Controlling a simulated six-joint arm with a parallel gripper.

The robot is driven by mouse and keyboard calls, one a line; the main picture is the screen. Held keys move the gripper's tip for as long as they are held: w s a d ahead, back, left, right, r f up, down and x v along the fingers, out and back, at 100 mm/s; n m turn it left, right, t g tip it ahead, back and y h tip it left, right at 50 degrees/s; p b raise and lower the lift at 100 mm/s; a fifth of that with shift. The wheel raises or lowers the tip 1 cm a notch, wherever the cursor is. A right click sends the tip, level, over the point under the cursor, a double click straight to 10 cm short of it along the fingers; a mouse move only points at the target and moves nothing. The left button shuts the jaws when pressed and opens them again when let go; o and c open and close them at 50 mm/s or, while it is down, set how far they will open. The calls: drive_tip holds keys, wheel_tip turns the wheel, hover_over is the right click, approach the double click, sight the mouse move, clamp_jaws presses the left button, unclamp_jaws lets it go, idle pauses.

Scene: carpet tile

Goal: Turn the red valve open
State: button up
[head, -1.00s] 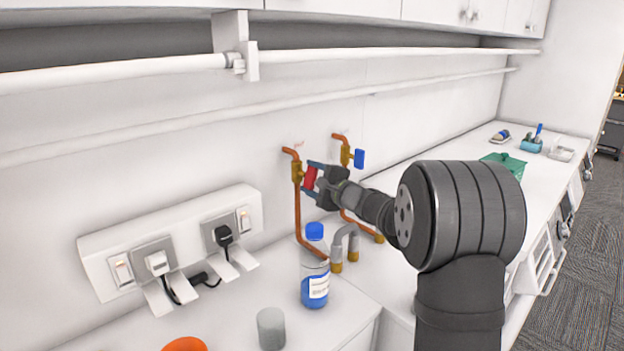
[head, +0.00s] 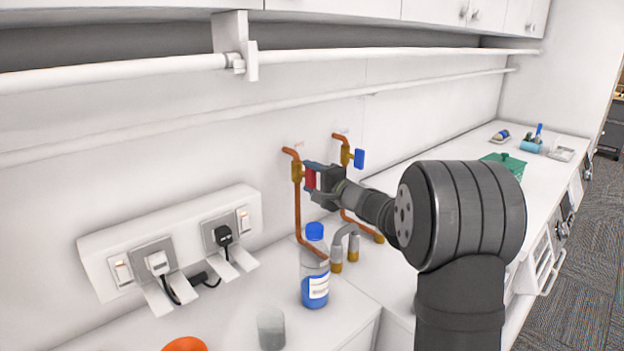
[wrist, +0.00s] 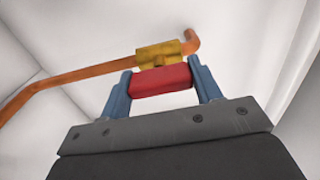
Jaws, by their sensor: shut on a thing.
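The red valve handle (head: 311,178) sits on a brass valve body (head: 297,171) on the left copper pipe (head: 298,210), against the back wall. My gripper (head: 312,177) is at the handle, with its fingers shut on it. In the wrist view the red handle (wrist: 161,81) lies between the two blue fingers (wrist: 162,88), one at each end. The brass body (wrist: 165,53) and copper pipe (wrist: 70,80) show just beyond it. Part of the handle is hidden by my gripper in the head view.
A second valve with a blue handle (head: 359,159) is close on the right. A blue-capped bottle (head: 315,268) and a grey faucet (head: 344,240) stand below. Wall sockets (head: 170,240) are at left, with a grey cup (head: 271,328) and an orange object (head: 184,344) in front.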

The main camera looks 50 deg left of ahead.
drive_tip(key=o, duration=1)
drive_tip(key=shift+d, duration=0.15)
drive_tip(key=d, duration=1.7)
drive_tip(key=a, duration=1.7)
drive_tip(key=shift+a, duration=0.2)
